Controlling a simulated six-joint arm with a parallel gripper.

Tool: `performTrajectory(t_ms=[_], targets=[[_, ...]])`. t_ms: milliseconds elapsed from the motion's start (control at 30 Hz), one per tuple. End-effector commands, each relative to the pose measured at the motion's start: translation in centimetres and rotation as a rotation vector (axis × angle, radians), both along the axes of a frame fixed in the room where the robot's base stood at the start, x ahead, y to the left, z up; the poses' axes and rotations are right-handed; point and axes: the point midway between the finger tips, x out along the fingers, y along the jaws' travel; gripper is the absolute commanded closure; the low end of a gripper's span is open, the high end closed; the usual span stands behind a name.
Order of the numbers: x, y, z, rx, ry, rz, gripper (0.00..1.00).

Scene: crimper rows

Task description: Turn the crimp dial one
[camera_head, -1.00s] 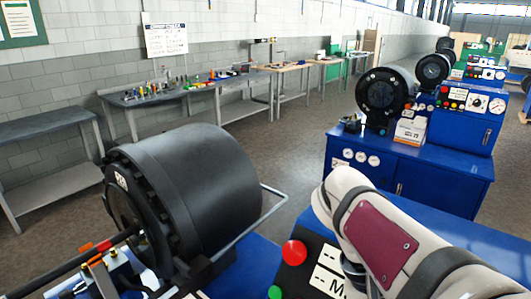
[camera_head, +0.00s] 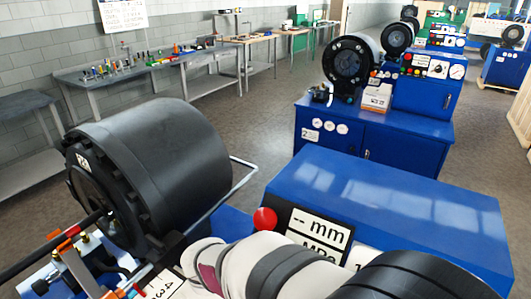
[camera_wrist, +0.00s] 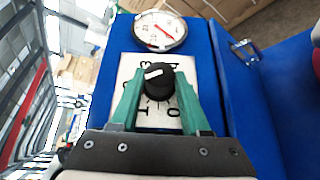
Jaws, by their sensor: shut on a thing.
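The crimp dial (camera_wrist: 158,79) is a round black knob with a white mark, on a white plate (camera_wrist: 140,115) with black lettering. It shows in the wrist view. My gripper (camera_wrist: 158,86) has its two green fingers on the knob, one on each side, and is shut on it. The fingers cover parts of the plate, so the scale around the knob is only partly readable. In the head view my pale arm crosses the bottom edge; the gripper and the dial cannot be made out there.
A round gauge (camera_wrist: 160,31) with a red needle sits beyond the dial on the blue panel (camera_wrist: 202,75). In the head view a large black crimper head (camera_head: 160,160) stands at left, near a red button (camera_head: 264,219). Another blue crimper (camera_head: 375,135) stands behind, across open floor.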

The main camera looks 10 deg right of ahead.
Motion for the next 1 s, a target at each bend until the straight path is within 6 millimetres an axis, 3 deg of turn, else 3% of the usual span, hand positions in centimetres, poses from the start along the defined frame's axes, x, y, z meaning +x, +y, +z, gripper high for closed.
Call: performTrajectory(t_ms=[500, 1000], targets=[[-0.33, 0.1, -0.52, -0.246, 0.244, 0.231, 1.0], [-0.5, 0.08, -0.67, -0.333, 0.331, 0.313, 1.0]])
